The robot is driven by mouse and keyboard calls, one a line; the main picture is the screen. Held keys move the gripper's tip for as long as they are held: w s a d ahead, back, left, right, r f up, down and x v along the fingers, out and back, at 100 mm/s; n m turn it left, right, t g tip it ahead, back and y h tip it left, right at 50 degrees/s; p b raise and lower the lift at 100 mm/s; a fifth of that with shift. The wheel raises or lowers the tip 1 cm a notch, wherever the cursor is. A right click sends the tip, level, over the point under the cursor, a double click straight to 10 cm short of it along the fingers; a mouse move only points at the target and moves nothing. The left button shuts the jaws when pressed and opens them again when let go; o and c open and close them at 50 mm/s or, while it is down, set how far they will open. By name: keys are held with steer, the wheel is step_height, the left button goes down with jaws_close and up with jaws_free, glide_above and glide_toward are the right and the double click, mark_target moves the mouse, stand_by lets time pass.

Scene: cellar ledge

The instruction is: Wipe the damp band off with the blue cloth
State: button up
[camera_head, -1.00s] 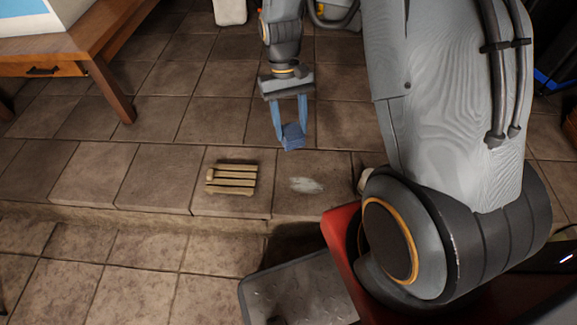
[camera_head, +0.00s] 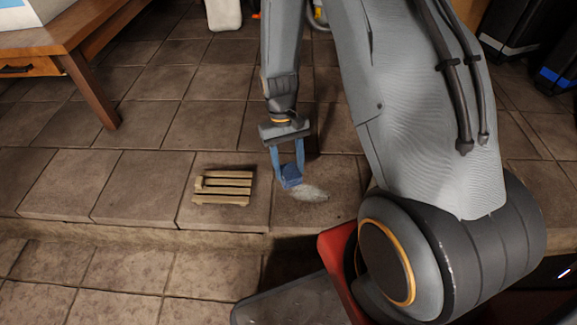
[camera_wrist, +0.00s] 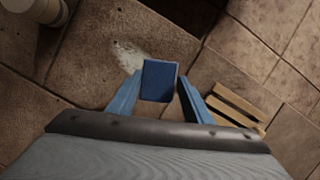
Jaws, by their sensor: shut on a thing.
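My gripper (camera_head: 289,177) is shut on the blue cloth (camera_head: 292,177), a small folded block between its blue fingers. The cloth also shows in the wrist view (camera_wrist: 159,81). The damp band (camera_head: 311,194) is a pale whitish smear on a floor tile near the step edge. The cloth is at the left end of the smear in the head view and hides part of it; I cannot tell whether it touches the tile. In the wrist view the smear (camera_wrist: 128,57) shows beyond and left of the cloth.
A small slatted wooden rack (camera_head: 223,187) lies left of my gripper, near the step edge (camera_head: 130,232). A wooden table (camera_head: 92,90) stands at the far left. A pale cylindrical object (camera_wrist: 42,8) shows at the upper left of the wrist view. Tiles behind the rack are clear.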

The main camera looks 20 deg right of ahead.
steer(key=shift+f+b, duration=3)
steer(key=shift+f, duration=0.7)
steer(key=shift+s+d+r+p, duration=0.1)
steer(key=shift+s+d+p, duration=0.2)
steer(key=shift+d+p, duration=0.35)
steer(key=shift+s+d+r+p, duration=0.1)
steer(key=shift+s+d+p, duration=0.25)
steer(key=shift+d, duration=0.35)
steer(key=shift+s+d+f+p, duration=0.1)
steer(key=shift+s+d+p, duration=0.2)
steer(key=shift+d, duration=0.3)
steer(key=shift+s+d+f+p, duration=0.15)
steer(key=shift+d+p, duration=0.25)
steer(key=shift+d, duration=0.2)
steer(key=shift+s+d+r+p, duration=0.1)
steer(key=shift+s+d+p, duration=0.2)
steer(key=shift+d, duration=0.3)
steer(key=shift+s+d+p, duration=0.3)
steer(key=shift+d+p, duration=0.2)
steer(key=shift+d, duration=0.25)
steer(key=shift+s+d+p, duration=0.3)
steer(key=shift+d+p, duration=0.15)
steer(key=shift+d, duration=0.3)
steer(key=shift+s+d+f+p, duration=0.1)
steer(key=shift+s+d+p, duration=0.3)
steer(key=shift+d, duration=0.4)
steer(key=shift+s+d+p, duration=0.25)
steer(key=shift+d+p, duration=0.1)
steer(key=shift+d, duration=0.45)
steer(key=shift+p, duration=0.3)
